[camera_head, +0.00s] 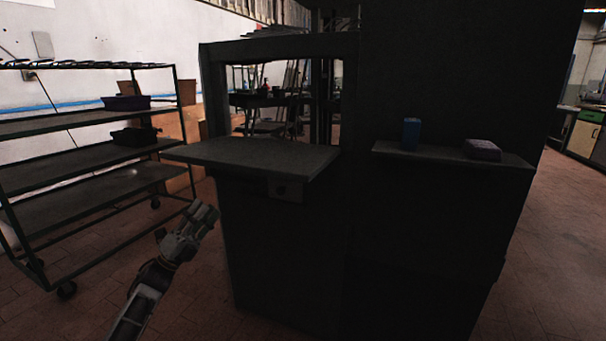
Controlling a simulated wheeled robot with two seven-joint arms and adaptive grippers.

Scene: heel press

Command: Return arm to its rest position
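My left gripper (204,216) is in front of the dark press (420,235), below and to the left of its flat table plate (255,158). It points up and to the right. Nothing shows between its fingers, but the picture is too dark and small to tell whether they are apart or together. My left arm comes in from the bottom left. My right gripper is not in view.
A wheeled rack (85,158) with dark bins stands at the left. A small shelf (450,157) on the press holds a blue object (411,134) and a purplish block (482,150). Tiled floor (200,300) is free around my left arm.

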